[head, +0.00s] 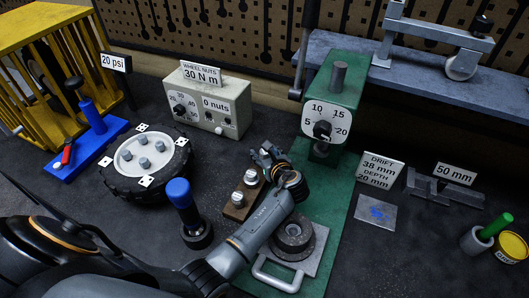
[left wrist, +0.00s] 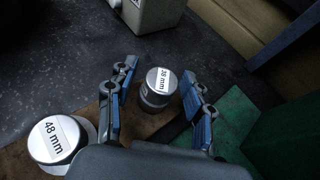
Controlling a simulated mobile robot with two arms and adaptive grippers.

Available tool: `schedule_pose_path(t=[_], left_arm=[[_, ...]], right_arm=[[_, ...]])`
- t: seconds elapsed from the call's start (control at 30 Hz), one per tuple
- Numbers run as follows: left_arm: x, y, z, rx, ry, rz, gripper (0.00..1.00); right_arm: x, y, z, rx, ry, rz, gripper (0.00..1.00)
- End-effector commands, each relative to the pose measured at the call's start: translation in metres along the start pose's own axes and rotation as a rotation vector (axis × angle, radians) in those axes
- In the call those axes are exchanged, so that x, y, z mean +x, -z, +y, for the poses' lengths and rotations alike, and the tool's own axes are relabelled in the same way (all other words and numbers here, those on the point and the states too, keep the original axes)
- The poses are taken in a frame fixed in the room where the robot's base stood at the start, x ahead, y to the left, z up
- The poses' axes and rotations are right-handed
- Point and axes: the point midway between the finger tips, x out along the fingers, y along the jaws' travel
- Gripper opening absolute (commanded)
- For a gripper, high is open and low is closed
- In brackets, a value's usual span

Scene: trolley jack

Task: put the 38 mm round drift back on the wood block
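The wood block (head: 233,212) is brown and lies left of the green press base. Two short metal drifts stand on it in the head view. My right gripper is not in view.
The green press (head: 334,95) stands close to the right of my left gripper. A metal plate with a dark ring (head: 294,238) lies on its base. A blue-handled tool (head: 184,205) stands left of the block, and a wheel (head: 148,165) lies further left.

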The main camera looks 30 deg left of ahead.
Motion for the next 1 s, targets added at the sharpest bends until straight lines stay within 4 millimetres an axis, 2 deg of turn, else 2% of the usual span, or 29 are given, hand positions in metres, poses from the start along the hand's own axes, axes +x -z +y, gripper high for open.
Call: schedule_pose_path(t=[0.27, 0.37, 0.8, 1.0], left_arm=[[-0.001, -0.003, 0.000, -0.001, 0.000, 0.000, 0.52], [-0.010, -0.001, -0.001, -0.001, 0.003, 0.000, 0.52], [-0.098, -0.001, -0.001, -0.003, 0.002, 0.001, 0.52], [-0.118, -0.002, 0.000, -0.002, -0.001, 0.000, 0.52]], right_arm=[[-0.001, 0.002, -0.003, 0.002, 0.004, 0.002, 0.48], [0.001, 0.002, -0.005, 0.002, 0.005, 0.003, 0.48], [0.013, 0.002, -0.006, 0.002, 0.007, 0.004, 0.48], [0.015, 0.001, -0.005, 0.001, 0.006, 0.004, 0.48]])
